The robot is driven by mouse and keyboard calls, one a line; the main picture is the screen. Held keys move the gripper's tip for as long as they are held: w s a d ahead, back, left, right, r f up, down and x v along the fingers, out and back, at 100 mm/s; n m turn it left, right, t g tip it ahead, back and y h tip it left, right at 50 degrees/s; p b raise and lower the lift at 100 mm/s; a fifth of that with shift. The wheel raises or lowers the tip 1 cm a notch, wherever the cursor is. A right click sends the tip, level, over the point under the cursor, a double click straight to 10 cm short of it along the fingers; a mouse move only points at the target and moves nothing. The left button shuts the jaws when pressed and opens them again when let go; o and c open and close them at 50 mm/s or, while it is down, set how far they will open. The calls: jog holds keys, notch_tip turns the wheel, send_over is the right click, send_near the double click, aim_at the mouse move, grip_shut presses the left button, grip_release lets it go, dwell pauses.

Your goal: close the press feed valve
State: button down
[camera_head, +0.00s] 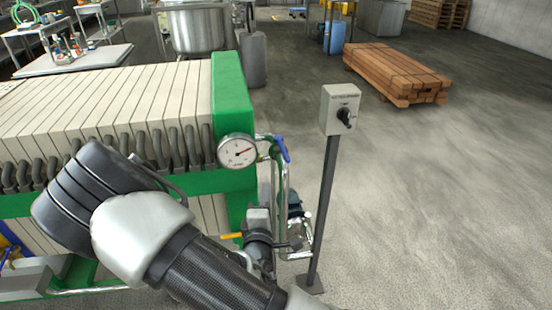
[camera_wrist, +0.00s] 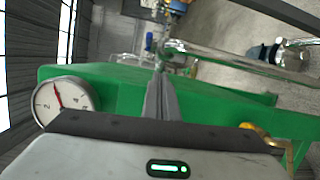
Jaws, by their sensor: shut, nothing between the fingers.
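A blue valve handle (camera_head: 283,148) stands tilted at the top of the chrome pipe, right of the round gauge (camera_head: 238,150) on the green press end. A yellow lever (camera_head: 231,236) shows lower on the same end. No label shows which is the press feed valve. In the wrist view my gripper (camera_wrist: 160,72) is shut and empty, its fingers pointing along the green frame (camera_wrist: 95,75). The gauge (camera_wrist: 62,104) is to its left and the chrome pipe (camera_wrist: 240,62) to its upper right. I cannot tell whether the fingertips touch anything. In the head view, I cannot clearly make out the fingers among the pipework.
A grey switch box (camera_head: 341,109) on a thin post stands right of the pipework. The filter press plates (camera_head: 120,100) fill the left. A timber stack (camera_head: 398,74) lies at the back right. The floor on the right is clear.

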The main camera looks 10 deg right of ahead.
jog(key=r+n+t, duration=0.1)
jog(key=n, duration=0.1)
jog(key=b, duration=0.1)
send_near(283, 150)
jog(key=w+a+f, duration=0.2)
jog(key=w+a, duration=0.2)
jog(key=w, duration=0.2)
jog(key=shift+s+d+r+y+b, duration=0.1)
jog(key=shift+d+r, duration=0.1)
jog(key=shift+d, duration=0.45)
jog(key=shift+s+d+r+y+b, duration=0.1)
jog(key=shift+d+r+b, duration=0.1)
jog(key=shift+d, duration=0.4)
jog(key=shift+s+d+r+y+b, duration=0.1)
jog(key=shift+d+r, duration=0.1)
jog(key=shift+d, duration=0.45)
jog(key=shift+d+t, duration=0.15)
jog(key=shift+t, duration=0.15)
